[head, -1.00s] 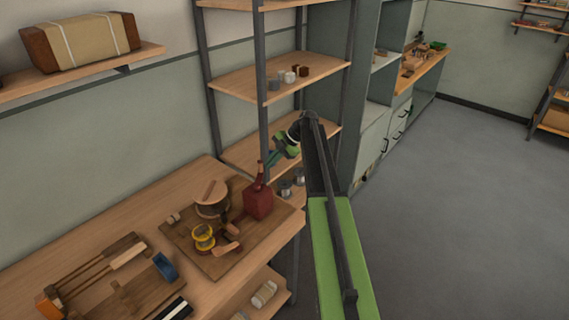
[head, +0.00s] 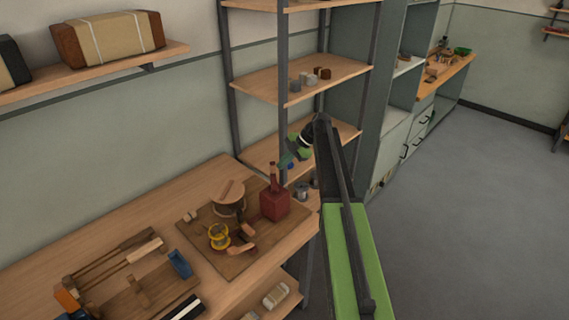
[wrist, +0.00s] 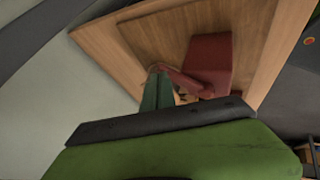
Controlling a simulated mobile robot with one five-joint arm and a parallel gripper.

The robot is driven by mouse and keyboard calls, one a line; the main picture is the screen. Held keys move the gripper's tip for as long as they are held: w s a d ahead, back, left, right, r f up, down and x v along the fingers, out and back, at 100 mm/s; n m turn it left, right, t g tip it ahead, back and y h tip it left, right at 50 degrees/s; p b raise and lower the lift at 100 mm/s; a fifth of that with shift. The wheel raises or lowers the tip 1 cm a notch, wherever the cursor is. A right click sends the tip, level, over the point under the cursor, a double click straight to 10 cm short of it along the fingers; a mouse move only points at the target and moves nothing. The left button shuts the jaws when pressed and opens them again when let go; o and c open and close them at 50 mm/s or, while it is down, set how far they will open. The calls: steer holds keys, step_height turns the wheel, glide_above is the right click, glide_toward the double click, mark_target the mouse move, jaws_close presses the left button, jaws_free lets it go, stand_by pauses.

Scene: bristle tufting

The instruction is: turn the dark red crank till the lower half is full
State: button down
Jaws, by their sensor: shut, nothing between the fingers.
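The dark red crank unit (head: 275,204) is a block standing on a wooden board (head: 205,238) on the workbench, with a dark red arm rising from its top. In the wrist view the dark red block (wrist: 211,58) is at upper middle, with its arm reaching left toward my fingers. My gripper (head: 286,161) is shut and empty, just right of the arm's upper end. Its teal fingers show in the wrist view (wrist: 158,90), beside the red arm; I cannot tell whether they touch. A round wooden piece (head: 229,193) is left of the block; its fill is not readable.
A yellow spool (head: 218,237) and small wooden parts lie on the board before the crank. Wooden tools and a blue block (head: 180,263) lie at the bench's left. A shelf rack (head: 300,82) stands close behind my gripper. Open floor lies to the right.

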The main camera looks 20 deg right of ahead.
steer(key=d+r+p, duration=0.8)
steer(key=d, duration=0.1)
steer(key=shift+s+d, duration=0.25)
steer(key=shift+s, duration=0.2)
stand_by(0.6)
